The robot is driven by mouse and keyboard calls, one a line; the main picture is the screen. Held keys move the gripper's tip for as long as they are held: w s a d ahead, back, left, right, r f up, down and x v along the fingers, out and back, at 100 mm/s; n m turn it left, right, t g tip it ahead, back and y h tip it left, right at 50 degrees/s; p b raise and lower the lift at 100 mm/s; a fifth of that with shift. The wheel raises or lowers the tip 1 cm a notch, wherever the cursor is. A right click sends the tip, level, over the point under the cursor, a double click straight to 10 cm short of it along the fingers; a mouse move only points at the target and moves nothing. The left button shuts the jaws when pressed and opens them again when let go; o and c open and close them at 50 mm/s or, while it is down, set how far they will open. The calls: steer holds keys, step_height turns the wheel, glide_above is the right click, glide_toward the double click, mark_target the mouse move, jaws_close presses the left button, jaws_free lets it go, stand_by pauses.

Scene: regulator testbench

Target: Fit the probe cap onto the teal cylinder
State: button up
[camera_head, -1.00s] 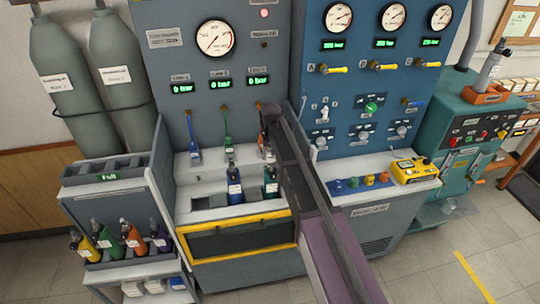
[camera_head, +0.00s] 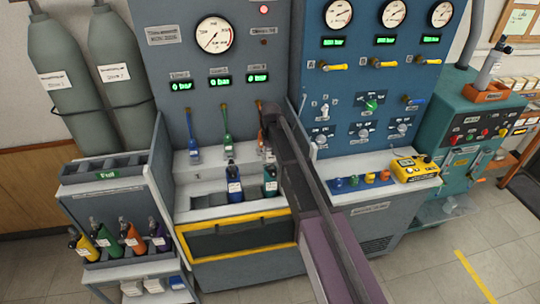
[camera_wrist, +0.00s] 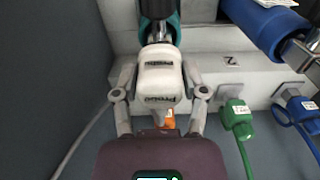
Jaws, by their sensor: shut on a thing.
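The probe cap (camera_wrist: 160,82) is a white printed piece between my gripper's fingers in the wrist view. My gripper (camera_wrist: 160,95) is shut on it. Some orange shows just behind the cap. The teal cylinder (camera_wrist: 178,31), with its black neck, lies directly beyond the white printed parts, in line with them. Whether the cap touches or sits around the neck cannot be told. In the head view the teal cylinder (camera_head: 270,187) stands in the bench trough, at the right, beside my arm. My arm hides the gripper and cap there.
A blue cylinder (camera_head: 234,188) stands left of the teal one. A green probe (camera_wrist: 236,118) and a blue probe (camera_wrist: 297,108) hang on hoses beside my gripper. A rack (camera_head: 120,250) of several coloured cylinders stands at left. The blue panel (camera_head: 330,90) is close to my arm's right.

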steer(key=shift+f+b, duration=0.35)
steer(key=o, duration=1.3)
steer(key=shift+c, duration=0.2)
steer(key=shift+r, duration=0.15)
